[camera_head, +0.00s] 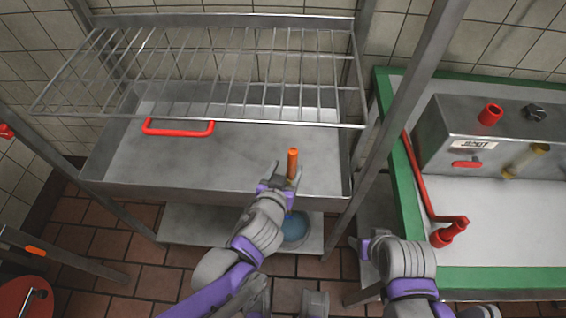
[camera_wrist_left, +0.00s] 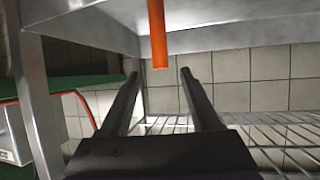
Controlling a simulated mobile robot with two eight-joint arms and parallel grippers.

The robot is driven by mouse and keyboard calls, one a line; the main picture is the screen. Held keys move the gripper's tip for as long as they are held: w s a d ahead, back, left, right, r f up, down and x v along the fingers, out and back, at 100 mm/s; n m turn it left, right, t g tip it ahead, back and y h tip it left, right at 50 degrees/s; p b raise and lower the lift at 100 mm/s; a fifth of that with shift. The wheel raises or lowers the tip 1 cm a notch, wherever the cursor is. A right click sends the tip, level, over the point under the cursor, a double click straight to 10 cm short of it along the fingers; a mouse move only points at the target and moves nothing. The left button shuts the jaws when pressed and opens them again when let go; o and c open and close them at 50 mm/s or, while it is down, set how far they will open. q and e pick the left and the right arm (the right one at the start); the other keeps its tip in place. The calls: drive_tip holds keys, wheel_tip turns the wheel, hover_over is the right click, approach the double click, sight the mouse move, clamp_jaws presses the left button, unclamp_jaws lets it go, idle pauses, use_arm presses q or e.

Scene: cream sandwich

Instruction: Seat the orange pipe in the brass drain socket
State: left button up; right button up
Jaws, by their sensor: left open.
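The orange pipe (camera_head: 292,162) stands about upright near the front right of the metal sink basin. A small brownish band (camera_head: 290,183) at its foot may be the brass drain socket. It is partly behind my gripper, and I cannot tell how the pipe sits in it. My left gripper (camera_head: 287,174) is open at the pipe. In the left wrist view the pipe (camera_wrist_left: 157,35) shows beyond and between the two fingertips (camera_wrist_left: 159,74), with no visible contact. My right gripper (camera_head: 366,243) is low, right of the basin. Its jaws are too unclear to read.
A wire rack (camera_head: 215,60) hangs above the basin (camera_head: 200,160). A red handle (camera_head: 178,132) is at the basin's back. Metal posts (camera_head: 400,110) flank it. A green-edged counter (camera_head: 480,280) at right carries a grey box (camera_head: 480,135) and a red pipe (camera_head: 418,175). A blue round object (camera_head: 294,228) sits below.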

use_arm(q)
drive_tip(key=a, duration=0.2)
drive_tip(key=s+a+g+y, duration=0.1)
drive_tip(key=a, duration=0.2)
drive_tip(key=s+a+f+n+y, duration=0.1)
drive_tip(key=a, duration=0.1)
drive_tip(key=shift+s+a+g, duration=0.15)
drive_tip(key=shift+a+g, duration=0.05)
drive_tip(key=shift+g, duration=0.2)
drive_tip(key=s+a+f+g, duration=0.1)
drive_tip(key=s+a+g, duration=0.2)
drive_tip(key=s, duration=0.3)
drive_tip(key=s+a+f+n+g, duration=0.1)
drive_tip(key=s+a+f+g, duration=0.1)
drive_tip(key=s+a, duration=0.3)
drive_tip(key=s+g, duration=0.1)
drive_tip(key=s, duration=0.1)
drive_tip(key=shift+s+a, duration=0.15)
drive_tip(key=shift+s, duration=0.15)
wheel_tip(320, 180, up, 12)
drive_tip(key=w+p, duration=0.2)
drive_tip(key=p, duration=0.8)
drive_tip(key=shift+t, duration=0.3)
drive_tip(key=shift+w+f, duration=0.1)
